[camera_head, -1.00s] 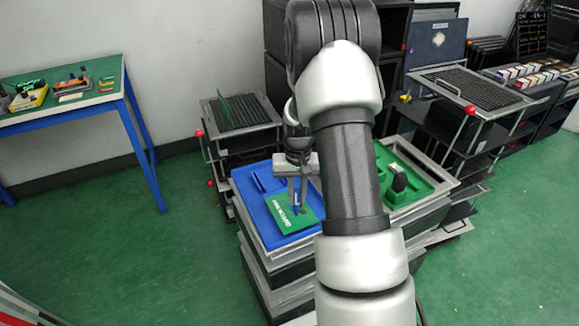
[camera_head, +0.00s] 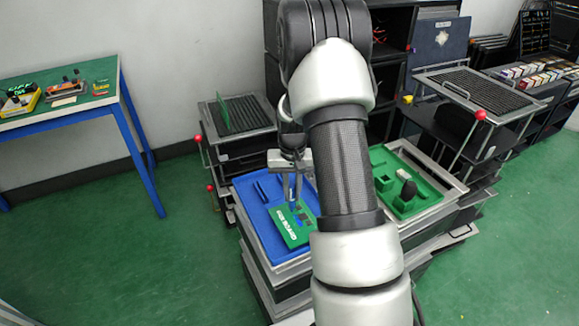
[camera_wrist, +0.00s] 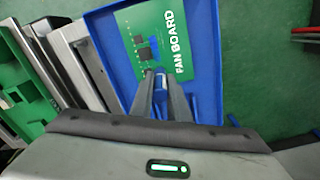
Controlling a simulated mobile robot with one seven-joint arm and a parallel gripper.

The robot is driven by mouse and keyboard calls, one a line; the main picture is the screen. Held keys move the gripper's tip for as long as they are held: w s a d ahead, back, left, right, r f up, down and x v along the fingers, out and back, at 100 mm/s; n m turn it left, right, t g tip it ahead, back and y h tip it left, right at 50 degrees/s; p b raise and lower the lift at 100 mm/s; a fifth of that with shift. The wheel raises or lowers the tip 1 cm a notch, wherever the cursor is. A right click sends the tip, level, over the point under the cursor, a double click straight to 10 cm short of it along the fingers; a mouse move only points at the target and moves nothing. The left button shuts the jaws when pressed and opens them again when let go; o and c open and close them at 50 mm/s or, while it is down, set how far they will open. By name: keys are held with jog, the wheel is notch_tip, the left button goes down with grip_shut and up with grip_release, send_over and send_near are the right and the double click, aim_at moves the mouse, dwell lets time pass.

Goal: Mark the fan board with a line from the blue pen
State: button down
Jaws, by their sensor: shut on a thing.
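The green fan board (camera_head: 287,232) lies in the blue tray (camera_head: 253,222); its white "FAN BOARD" lettering shows in the wrist view (camera_wrist: 178,72). Dark square patches (camera_wrist: 141,40) are on its face. I cannot tell whether any is ink. My gripper (camera_head: 292,190) is over the board's far part, pointing down. In the wrist view, its fingers (camera_wrist: 161,88) are shut on the blue pen (camera_wrist: 161,82), which shows only as a small blue piece between them. The pen's tip is hidden, so I cannot tell whether it touches the board.
A green tray (camera_head: 425,200) with a dark rounded object (camera_head: 409,189) is to the right. Black ribbed racks stand behind on the left (camera_head: 245,112) and right (camera_head: 480,90), with red-knobbed levers (camera_head: 481,115). A blue-legged table (camera_head: 60,112) is at far left.

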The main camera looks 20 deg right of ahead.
aim_at(292, 185)
notch_tip(292, 185, up, 4)
jog(key=shift+s+f+p, duration=0.1)
jog(key=shift+f+p, duration=0.15)
jog(key=shift+p, duration=0.7)
jog(key=shift+r+p, duration=1.5)
jog(key=shift+r, duration=0.75)
jog(key=shift+r+p, duration=0.3)
jog(key=shift+p, duration=0.45)
jog(key=p, duration=0.3)
jog(key=shift+r, duration=0.2)
jog(key=shift+f+p, duration=0.1)
jog(key=shift+p, duration=0.75)
